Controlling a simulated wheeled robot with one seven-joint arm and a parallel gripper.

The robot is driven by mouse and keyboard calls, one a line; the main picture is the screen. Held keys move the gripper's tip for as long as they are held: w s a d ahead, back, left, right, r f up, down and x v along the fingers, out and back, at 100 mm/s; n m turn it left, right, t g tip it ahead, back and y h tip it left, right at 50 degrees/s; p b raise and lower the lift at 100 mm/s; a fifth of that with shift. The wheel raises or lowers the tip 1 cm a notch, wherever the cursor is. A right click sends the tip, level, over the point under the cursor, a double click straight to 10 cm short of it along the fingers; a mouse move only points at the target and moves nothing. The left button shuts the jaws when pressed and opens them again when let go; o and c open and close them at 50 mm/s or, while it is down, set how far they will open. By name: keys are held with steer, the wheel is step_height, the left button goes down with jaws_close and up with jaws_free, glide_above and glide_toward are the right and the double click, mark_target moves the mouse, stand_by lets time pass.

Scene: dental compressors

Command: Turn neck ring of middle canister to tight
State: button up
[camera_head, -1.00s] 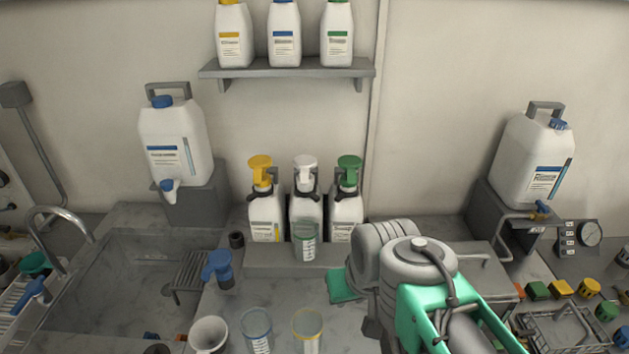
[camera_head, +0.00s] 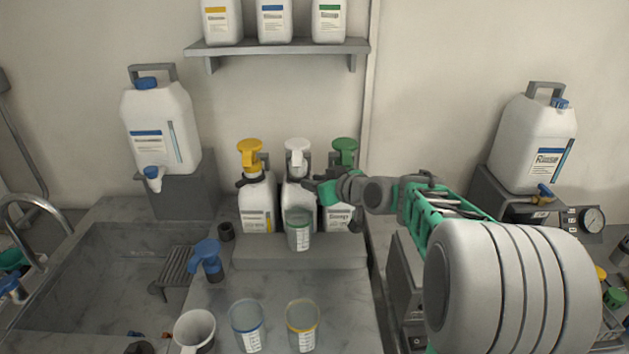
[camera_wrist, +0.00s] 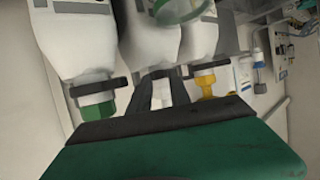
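The middle canister (camera_head: 297,197) is white with a white pump head (camera_head: 298,146) and stands upright between the yellow-topped and green-topped canisters. Its neck ring is mostly hidden by my gripper in the head view. My gripper (camera_head: 313,187) reaches in from the right at neck height, in front of the green-topped canister. In the wrist view, the canisters appear inverted, and my gripper's dark fingers (camera_wrist: 162,88) are apart, with the middle canister's white pump part (camera_wrist: 160,94) between them. Contact with the ring cannot be made out.
The yellow-topped canister (camera_head: 256,203) and green-topped canister (camera_head: 341,215) stand close on either side. A clear cup (camera_head: 298,232) is directly in front of the middle canister. A shelf (camera_head: 280,48) with bottles is above. More cups (camera_head: 248,325) stand at the front.

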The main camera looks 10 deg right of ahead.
steer(key=shift+c, duration=0.4)
jaws_close()
